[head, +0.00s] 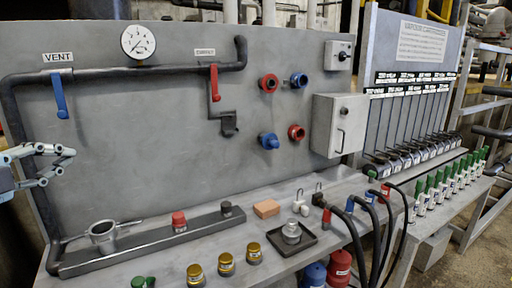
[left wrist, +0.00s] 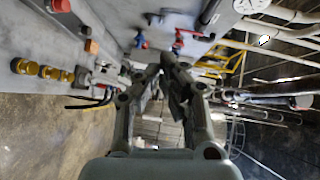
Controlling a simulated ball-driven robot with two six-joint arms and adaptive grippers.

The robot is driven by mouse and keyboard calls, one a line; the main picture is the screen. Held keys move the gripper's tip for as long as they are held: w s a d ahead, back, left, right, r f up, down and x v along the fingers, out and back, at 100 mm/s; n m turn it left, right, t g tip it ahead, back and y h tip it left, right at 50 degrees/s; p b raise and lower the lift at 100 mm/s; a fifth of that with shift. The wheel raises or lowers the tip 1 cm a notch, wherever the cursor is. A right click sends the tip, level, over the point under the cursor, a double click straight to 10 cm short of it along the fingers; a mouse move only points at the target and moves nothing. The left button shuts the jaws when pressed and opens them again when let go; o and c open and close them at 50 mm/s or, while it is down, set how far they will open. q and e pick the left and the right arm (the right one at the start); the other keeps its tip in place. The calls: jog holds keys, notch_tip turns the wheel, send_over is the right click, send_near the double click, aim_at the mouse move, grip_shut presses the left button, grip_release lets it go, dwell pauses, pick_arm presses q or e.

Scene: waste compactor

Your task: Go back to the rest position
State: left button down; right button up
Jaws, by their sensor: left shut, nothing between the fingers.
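My left gripper (head: 66,161) is at the left edge of the head view, in front of the grey panel (head: 170,120) and below the blue VENT lever (head: 58,94). It is shut and empty, and I see no contact with the panel. In the left wrist view its two fingers (left wrist: 165,72) come together near the middle with nothing held. My right gripper does not show in either view.
Below the panel, a workbench holds a metal ring holder (head: 104,234), a red-capped piece (head: 179,221), yellow-topped jars (head: 226,264), an orange block (head: 266,208) and a black tray (head: 291,241). A cartridge rack (head: 410,60) stands at right. Black hoses hang over the bench front.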

pick_arm(q)
jog(key=s+d+f+n+g+y, duration=0.2)
jog(key=s+f+n+g+y, duration=0.35)
jog(key=s+f+n, duration=0.75)
jog(key=s+d+f+n+g, duration=0.3)
jog(key=s, duration=0.3)
jog(key=s+d+f+n+g, duration=0.2)
jog(key=s+d+f+g, duration=0.15)
jog(key=s, duration=0.25)
notch_tip(320, 180, down, 36)
jog(key=s+a+n+g+b, duration=0.1)
jog(key=s+a+g+b, duration=0.15)
jog(key=b, duration=0.65)
jog(key=s+f+b, duration=0.4)
jog(key=s+f, duration=0.5)
jog(key=f, duration=0.3)
jog(key=s+a+f+b, duration=0.1)
jog(key=s+f+b, duration=0.3)
jog(key=s+f, duration=0.5)
notch_tip(320, 180, down, 3)
jog(key=shift+s+a+r+g+h, duration=0.1)
jog(key=shift+s+a+g+h, duration=0.1)
jog(key=shift+g+h, duration=0.15)
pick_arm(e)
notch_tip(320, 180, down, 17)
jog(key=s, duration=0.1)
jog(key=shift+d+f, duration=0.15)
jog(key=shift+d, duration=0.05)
